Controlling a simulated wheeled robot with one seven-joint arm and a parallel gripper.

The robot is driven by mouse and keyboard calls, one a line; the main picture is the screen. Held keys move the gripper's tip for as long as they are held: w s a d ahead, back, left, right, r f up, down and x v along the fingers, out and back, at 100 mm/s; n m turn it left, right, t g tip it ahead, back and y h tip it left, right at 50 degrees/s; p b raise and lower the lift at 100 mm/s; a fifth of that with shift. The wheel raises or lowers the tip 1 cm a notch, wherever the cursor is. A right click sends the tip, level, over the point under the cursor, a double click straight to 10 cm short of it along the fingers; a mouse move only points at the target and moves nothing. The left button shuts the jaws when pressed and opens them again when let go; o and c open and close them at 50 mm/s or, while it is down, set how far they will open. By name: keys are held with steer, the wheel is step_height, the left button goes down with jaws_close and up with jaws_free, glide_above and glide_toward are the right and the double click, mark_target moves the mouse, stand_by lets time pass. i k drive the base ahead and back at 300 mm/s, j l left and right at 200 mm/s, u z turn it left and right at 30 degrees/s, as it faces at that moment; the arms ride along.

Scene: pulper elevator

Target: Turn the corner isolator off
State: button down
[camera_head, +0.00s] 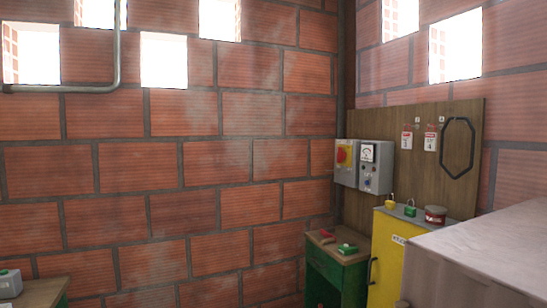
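The corner isolator looks to be the grey box with a yellow plate and a red rotary handle (342,155), near the corner of the brick walls. The handle is too small in view for me to tell its position. A grey box with a dial gauge and small controls (375,180) sits directly to its right. My gripper is not in view.
Below stands a green cabinet (335,270) with red and green items on top. A yellow cabinet (388,262) with padlocks and a red tin is beside it. A wooden board (408,170) holds tags. A pale block-shaped unit (490,245) fills the right foreground.

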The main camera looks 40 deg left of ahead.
mark_target(341, 155)
steer(key=u, duration=0.95)
steer(key=i+j, duration=0.1)
steer(key=j, duration=0.45)
steer(key=i+j, duration=0.1)
steer(key=j, duration=0.5)
steer(key=i+j+z, duration=0.15)
steer(key=i+j, duration=0.95)
